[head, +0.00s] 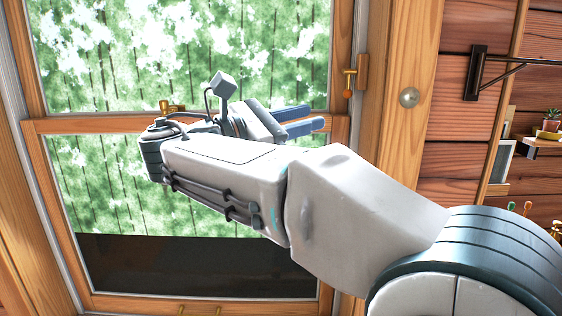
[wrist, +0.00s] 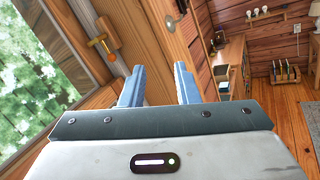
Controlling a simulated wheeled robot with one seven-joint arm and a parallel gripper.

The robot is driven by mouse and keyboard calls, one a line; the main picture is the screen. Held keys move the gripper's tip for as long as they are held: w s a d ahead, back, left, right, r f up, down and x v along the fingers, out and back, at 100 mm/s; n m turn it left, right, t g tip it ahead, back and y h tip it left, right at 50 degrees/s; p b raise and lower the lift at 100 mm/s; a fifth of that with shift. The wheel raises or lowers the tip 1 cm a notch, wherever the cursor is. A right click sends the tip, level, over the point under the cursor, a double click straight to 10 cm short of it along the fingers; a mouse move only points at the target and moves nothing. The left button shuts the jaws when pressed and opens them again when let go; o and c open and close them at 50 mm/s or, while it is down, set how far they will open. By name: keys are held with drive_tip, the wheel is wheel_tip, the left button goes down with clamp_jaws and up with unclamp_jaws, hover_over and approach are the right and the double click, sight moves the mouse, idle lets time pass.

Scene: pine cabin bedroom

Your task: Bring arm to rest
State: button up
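My gripper (head: 308,122) is in front of the window (head: 190,60), at the end of my raised arm, with its blue fingers pointing right in the head view. In the wrist view my gripper (wrist: 158,85) shows two blue fingers spread apart with an empty gap between them. It is open and holds nothing. The window's wooden frame and a brass latch (wrist: 97,41) are to the left of the fingers in the wrist view. Part of the window is hidden behind my arm in the head view.
A wooden post (head: 405,120) with a round knob stands right of the window. A black bracket (head: 476,72) and a small potted plant (head: 551,121) are further right. The wrist view shows a wooden cabinet (wrist: 232,65) and open floor (wrist: 285,110).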

drive_tip(key=s+d+f+m+g+y, duration=0.2)
drive_tip(key=s+d+f+m+y, duration=0.15)
drive_tip(key=d+f, duration=0.5)
drive_tip(key=s+d+f+m+g+y, duration=0.25)
drive_tip(key=d+f+y, duration=0.2)
drive_tip(key=f, duration=0.75)
drive_tip(key=s+a+f+m+g+y, duration=0.1)
drive_tip(key=s+f+m+y, duration=0.8)
drive_tip(key=f+m, duration=0.4)
wheel_tip(320, 180, down, 3)
drive_tip(key=shift+s+a+r+m, duration=0.2)
drive_tip(key=shift+s+m, duration=0.1)
drive_tip(key=shift+s, duration=0.55)
